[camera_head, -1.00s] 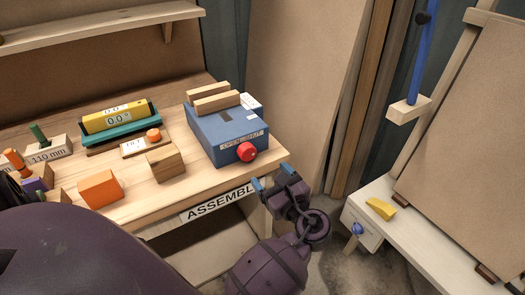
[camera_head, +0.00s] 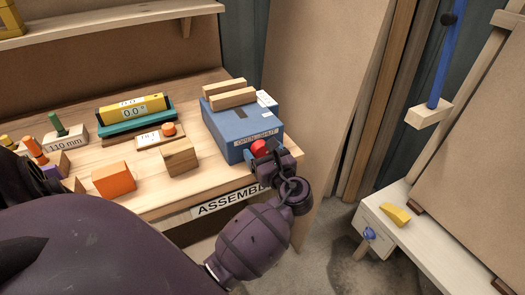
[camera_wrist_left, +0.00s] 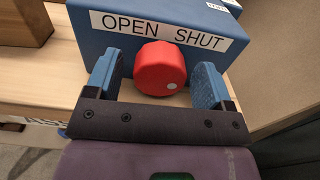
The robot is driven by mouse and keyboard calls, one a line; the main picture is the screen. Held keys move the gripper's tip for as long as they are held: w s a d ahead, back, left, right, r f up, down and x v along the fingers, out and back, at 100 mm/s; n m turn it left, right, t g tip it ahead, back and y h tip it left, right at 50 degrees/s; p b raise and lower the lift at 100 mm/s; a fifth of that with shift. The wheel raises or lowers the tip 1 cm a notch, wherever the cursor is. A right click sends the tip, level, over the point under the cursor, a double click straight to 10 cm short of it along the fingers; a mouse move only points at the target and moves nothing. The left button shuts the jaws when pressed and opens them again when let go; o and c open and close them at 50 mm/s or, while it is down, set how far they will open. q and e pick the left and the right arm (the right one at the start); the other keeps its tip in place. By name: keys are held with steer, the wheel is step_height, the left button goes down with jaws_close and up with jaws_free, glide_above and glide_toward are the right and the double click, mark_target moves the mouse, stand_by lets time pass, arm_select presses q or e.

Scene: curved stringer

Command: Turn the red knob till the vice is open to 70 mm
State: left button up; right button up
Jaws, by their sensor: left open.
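The blue vice (camera_head: 238,127) stands at the right end of the wooden bench, with two wooden jaws (camera_head: 228,93) on top. Its red knob (camera_head: 258,148) is on the front face; in the left wrist view the knob (camera_wrist_left: 160,68) shows a pale dot at its lower right, below a label reading OPEN SHUT. My left gripper (camera_wrist_left: 158,85) is open, with one blue finger on each side of the knob and visible gaps between. In the head view the left gripper (camera_head: 266,158) partly hides the knob. The right gripper cannot be made out.
An orange block (camera_head: 114,179) and a wooden block (camera_head: 180,157) sit on the bench left of the vice. A yellow level (camera_head: 133,108) lies in a teal holder behind them. A white table with a yellow piece (camera_head: 395,215) stands at the right.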

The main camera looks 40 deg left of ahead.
arm_select(q)
steer(key=shift+w+a, duration=0.15)
steer(key=shift+a, duration=0.1)
steer(key=shift+c, duration=0.4)
steer(key=c, duration=0.9)
steer(key=shift+o, duration=0.2)
steer(key=shift+r+n+p, duration=0.1)
steer(key=shift+n+p, duration=0.4)
steer(key=shift+n, duration=0.6)
steer(key=shift+n+p, duration=0.3)
steer(key=shift+n, duration=1.9)
steer(key=o, duration=0.9)
steer(key=shift+o, duration=0.2)
